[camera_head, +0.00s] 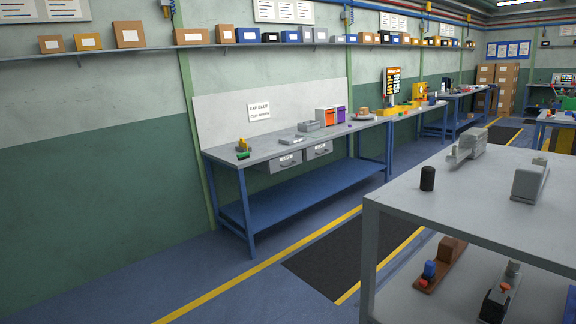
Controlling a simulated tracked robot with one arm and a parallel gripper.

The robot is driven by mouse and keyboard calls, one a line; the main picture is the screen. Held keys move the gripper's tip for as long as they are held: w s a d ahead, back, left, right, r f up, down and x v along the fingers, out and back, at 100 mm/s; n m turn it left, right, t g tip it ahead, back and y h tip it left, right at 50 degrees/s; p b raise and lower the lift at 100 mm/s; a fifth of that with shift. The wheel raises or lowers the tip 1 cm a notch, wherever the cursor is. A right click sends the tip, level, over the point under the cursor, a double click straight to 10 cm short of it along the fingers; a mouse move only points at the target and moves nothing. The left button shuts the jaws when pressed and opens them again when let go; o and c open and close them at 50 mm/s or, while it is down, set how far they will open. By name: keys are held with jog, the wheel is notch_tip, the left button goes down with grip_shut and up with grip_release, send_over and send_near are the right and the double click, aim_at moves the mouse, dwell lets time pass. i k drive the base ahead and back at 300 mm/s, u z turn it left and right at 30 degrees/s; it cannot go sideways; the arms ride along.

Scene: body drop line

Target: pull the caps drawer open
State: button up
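Two grey drawers hang side by side under the top of a blue-legged workbench (225,158) along the left wall. The left drawer (275,166) and the right drawer (312,157) each have a white label on the front. Both appear shut. The labels are too small to read, so I cannot tell which is the caps drawer. My gripper is not in view, and the bench is some way off across the floor.
A sign reading cap blue, clip green (259,107) hangs above the bench. Green and yellow parts (243,149), an orange box (325,116) and a purple box (341,115) stand on it. A grey two-level table (410,200) fills the right foreground. Floor before the bench is clear, with a dark mat (345,262).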

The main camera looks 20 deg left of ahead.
aim_at(283, 162)
jog(key=u, duration=0.15)
jog(key=i, duration=0.6)
jog(key=u, duration=0.45)
jog(key=i, duration=1.7)
jog(key=u, duration=0.35)
jog(key=i, duration=1.55)
jog(key=z, duration=0.5)
jog(key=i, duration=1.7)
jog(key=z, duration=0.55)
jog(key=i, duration=0.55)
jog(key=z, duration=0.15)
